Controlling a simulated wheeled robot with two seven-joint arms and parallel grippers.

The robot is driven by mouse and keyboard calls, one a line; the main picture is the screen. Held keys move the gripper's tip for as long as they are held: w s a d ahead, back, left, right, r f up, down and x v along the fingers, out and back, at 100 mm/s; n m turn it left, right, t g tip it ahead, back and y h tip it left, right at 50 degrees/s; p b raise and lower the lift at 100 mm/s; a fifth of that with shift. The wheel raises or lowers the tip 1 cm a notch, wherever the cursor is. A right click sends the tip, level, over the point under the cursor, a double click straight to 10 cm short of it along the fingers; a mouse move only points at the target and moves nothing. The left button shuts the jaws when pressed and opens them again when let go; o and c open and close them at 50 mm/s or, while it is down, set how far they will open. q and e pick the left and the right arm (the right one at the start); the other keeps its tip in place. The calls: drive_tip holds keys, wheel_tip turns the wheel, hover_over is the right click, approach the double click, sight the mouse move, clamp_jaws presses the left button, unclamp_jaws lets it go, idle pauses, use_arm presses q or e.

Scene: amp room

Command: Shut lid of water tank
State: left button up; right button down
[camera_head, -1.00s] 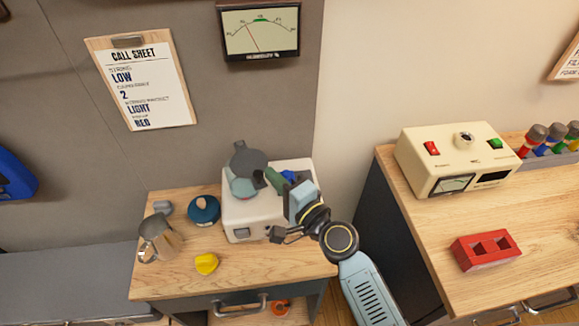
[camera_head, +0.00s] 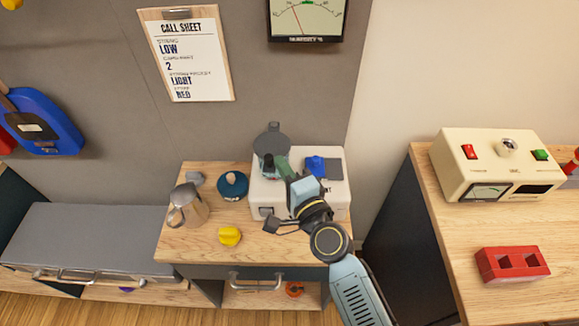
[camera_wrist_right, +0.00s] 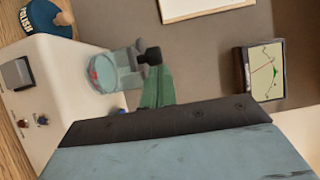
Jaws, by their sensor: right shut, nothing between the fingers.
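The water tank (camera_wrist_right: 118,70) is a clear, bluish cup with a red mark, set on a white box-shaped machine (camera_head: 262,198). Its round dark grey lid (camera_head: 271,140) stands raised at the back of the tank in the head view. My right gripper (camera_head: 270,163) is shut and empty, its dark tip in front of the lid's lower part and over the tank. The green finger (camera_wrist_right: 157,85) reaches beside the tank in the wrist view. Whether it touches the lid or tank I cannot tell. The gripper hides part of the tank. My left gripper is out of view.
On the wooden cabinet (camera_head: 190,249) stand a metal jug (camera_head: 189,207), a dark blue round thing (camera_head: 233,186) and a yellow knob-like piece (camera_head: 229,236). A cream device (camera_head: 490,163) and red block (camera_head: 512,265) are on the right desk. A gap separates cabinet and desk.

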drive_tip(key=shift+s+a+r+g+y, duration=0.1)
drive_tip(key=shift+s+a+g+y, duration=0.1)
drive_tip(key=shift+a, duration=0.3)
drive_tip(key=shift+s+a+g+y, duration=0.1)
drive_tip(key=shift+s+a, duration=0.05)
drive_tip(key=shift+a, duration=0.35)
drive_tip(key=s+d, duration=0.2)
drive_tip(key=d, duration=0.3)
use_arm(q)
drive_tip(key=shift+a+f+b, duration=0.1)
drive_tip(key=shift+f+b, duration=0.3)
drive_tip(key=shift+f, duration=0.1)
use_arm(e)
drive_tip(key=s+a, duration=0.5)
drive_tip(key=s, duration=0.1)
drive_tip(key=shift+s+a, duration=0.2)
drive_tip(key=shift+a, duration=0.1)
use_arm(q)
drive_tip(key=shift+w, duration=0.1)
use_arm(e)
drive_tip(key=shift+h, duration=0.4)
